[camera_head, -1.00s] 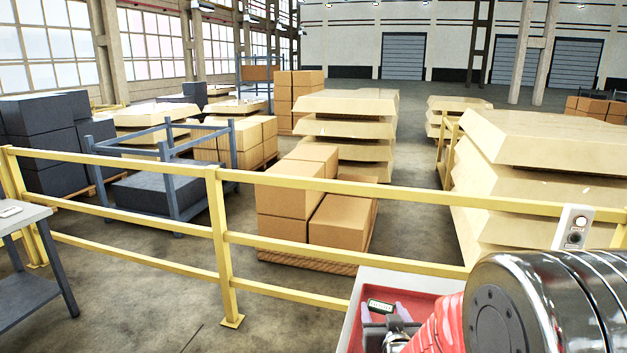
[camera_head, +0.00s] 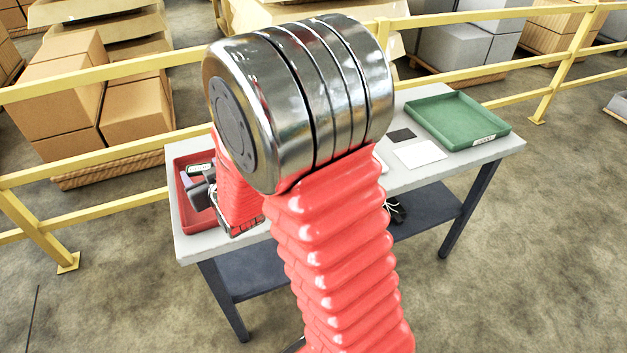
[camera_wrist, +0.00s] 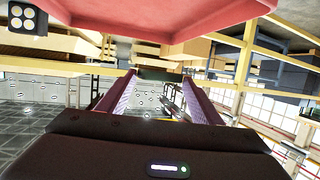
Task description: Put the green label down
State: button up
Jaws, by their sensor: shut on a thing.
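The green label (camera_head: 200,168) is a small dark green piece with a pale face, held over the red tray (camera_head: 180,190) at the left end of the table. My gripper (camera_head: 199,177) is shut on it. In the wrist view the label (camera_wrist: 157,74) shows as a dark green strip between the fingertips of my gripper (camera_wrist: 156,80). The red tray (camera_wrist: 165,22) fills the top of that view, apart from the label there. My own arm hides the right part of the red tray and the middle of the table in the head view.
The grey table (camera_head: 455,162) also bears a green tray (camera_head: 418,122) with a pale tag on its front, a white sheet (camera_head: 420,154) and a dark square (camera_head: 401,135). A yellow railing (camera_head: 120,72) runs behind the table. Cartons (camera_head: 60,102) stand beyond it.

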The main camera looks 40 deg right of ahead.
jog(key=s+d+m+h, duration=0.1)
jog(key=d, duration=0.4)
jog(key=s+d+m+h, duration=0.1)
jog(key=d, duration=0.5)
jog(key=s+d+h, duration=0.1)
jog(key=d, duration=0.5)
jog(key=shift+d+f+m+g, duration=0.15)
jog(key=shift+f+m+g, duration=0.15)
jog(key=shift+m, duration=0.1)
jog(key=s+d, duration=0.3)
jog(key=d, duration=0.2)
jog(key=s+d, duration=0.3)
jog(key=d, duration=0.3)
jog(key=s+d, duration=0.3)
jog(key=d, duration=0.3)
jog(key=shift+s+r, duration=0.15)
jog(key=shift+s, duration=0.1)
jog(key=s, duration=0.1)
jog(key=s+d+n, duration=0.1)
jog(key=s, duration=0.1)
jog(key=shift+d+y, duration=0.1)
jog(key=shift+y, duration=0.3)
jog(key=s+a+f+n+y, duration=0.1)
jog(key=a+n+y, duration=0.2)
jog(key=a, duration=0.3)
jog(key=shift+a+n+y, duration=0.3)
jog(key=shift+a+y, duration=0.1)
jog(key=shift+y, duration=0.4)
jog(key=shift+f, duration=0.1)
jog(key=shift+f, duration=2.8)
